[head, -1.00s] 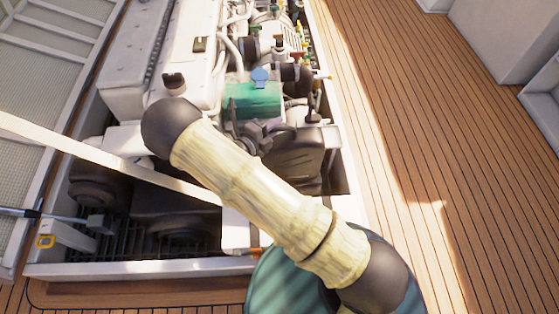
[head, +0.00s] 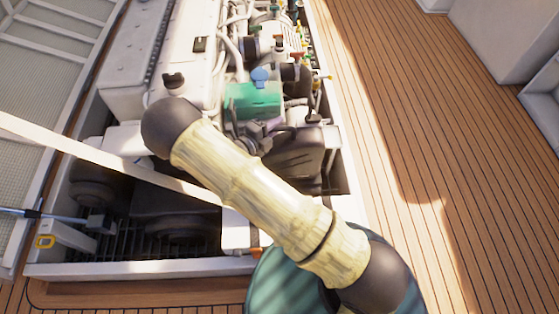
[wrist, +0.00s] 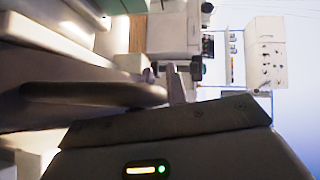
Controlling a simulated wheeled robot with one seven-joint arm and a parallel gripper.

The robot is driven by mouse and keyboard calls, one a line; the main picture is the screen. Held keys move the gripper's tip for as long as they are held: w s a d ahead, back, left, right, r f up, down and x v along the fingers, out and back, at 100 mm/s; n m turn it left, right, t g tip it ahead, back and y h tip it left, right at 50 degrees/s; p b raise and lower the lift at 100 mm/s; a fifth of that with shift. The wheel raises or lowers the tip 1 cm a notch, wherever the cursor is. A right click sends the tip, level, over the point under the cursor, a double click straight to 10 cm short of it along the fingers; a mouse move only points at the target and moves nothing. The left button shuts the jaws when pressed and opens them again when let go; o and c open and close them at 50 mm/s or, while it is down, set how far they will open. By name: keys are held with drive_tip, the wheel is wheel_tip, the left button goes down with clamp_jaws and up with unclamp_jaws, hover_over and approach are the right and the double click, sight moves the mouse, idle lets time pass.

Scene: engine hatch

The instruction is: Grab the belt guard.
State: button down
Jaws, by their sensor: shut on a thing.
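A black moulded cover (head: 297,155), which looks like the belt guard, sits at the near right end of the engine in the head view. My gripper shows as a dark shape (head: 256,136) at the cover's upper left edge, partly hidden behind my bamboo-coloured arm link. In the wrist view my gripper (wrist: 168,97) is seen very close, with a long brown-grey finger and a dark body bearing yellow and green lights. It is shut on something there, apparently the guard. The exact contact is hidden, and I cannot tell whether the guard has lifted off.
The white engine (head: 180,50) fills the open hatch. A green box (head: 253,100) with a blue cap and several coloured valves stand beyond the cover. A pale bar (head: 90,150) crosses the hatch at left. The plank deck (head: 430,150) at right is clear.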

drive_tip(key=shift+r, duration=0.25)
idle(0.5)
